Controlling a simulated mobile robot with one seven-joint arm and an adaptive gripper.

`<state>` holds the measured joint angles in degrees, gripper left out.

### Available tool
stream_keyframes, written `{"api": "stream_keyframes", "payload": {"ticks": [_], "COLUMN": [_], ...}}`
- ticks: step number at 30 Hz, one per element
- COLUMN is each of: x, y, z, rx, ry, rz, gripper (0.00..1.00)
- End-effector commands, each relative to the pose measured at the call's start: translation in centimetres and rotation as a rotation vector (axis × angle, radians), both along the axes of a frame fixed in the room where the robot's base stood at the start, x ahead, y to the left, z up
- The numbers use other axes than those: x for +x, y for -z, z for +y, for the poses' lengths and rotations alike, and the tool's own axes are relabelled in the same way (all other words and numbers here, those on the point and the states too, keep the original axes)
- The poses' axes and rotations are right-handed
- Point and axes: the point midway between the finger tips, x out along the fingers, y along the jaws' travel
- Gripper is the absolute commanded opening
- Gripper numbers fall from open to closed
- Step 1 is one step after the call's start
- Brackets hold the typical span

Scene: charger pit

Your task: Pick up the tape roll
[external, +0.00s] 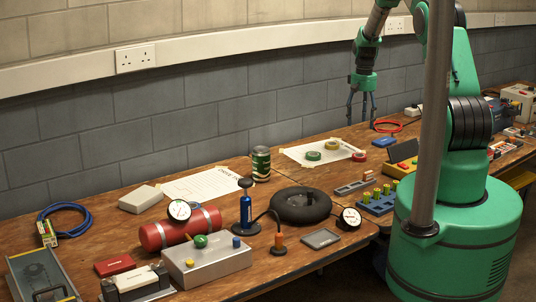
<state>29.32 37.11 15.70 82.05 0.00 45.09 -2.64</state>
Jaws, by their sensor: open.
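Small tape rolls lie on and by a white sheet (300,150) on the wooden bench: a green roll (313,156), a yellow-green roll (332,143) and a red roll (359,157) at the sheet's right edge. I cannot tell which one the task means. My gripper (361,119) points down above the back of the bench, up and to the right of the rolls in the picture. Its two fingers are apart with nothing between them. It touches no roll.
A black ring-shaped object (300,205) lies in front, beside a blue tray with yellow-green pegs (376,200). A red cable coil (387,126) and a blue item (376,142) lie near my gripper. A grey wall runs behind.

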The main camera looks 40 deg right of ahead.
Motion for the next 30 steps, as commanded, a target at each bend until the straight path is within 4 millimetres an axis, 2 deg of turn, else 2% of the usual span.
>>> {"api": "stream_keyframes", "payload": {"ticks": [5, 18, 23, 30], "x": [-0.1, -0.1, 0.0, 0.0], "y": [1.6, 7.6, 8.4, 8.4], "z": [0.1, 0.1, 0.1, 0.1], "rx": [0.001, 0.001, 0.0, 0.0], "ry": [0.0, 0.0, 0.0, 0.0], "rz": [0.003, 0.002, 0.0, 0.0], "gripper": [0.67, 0.67, 0.67, 0.67]}}
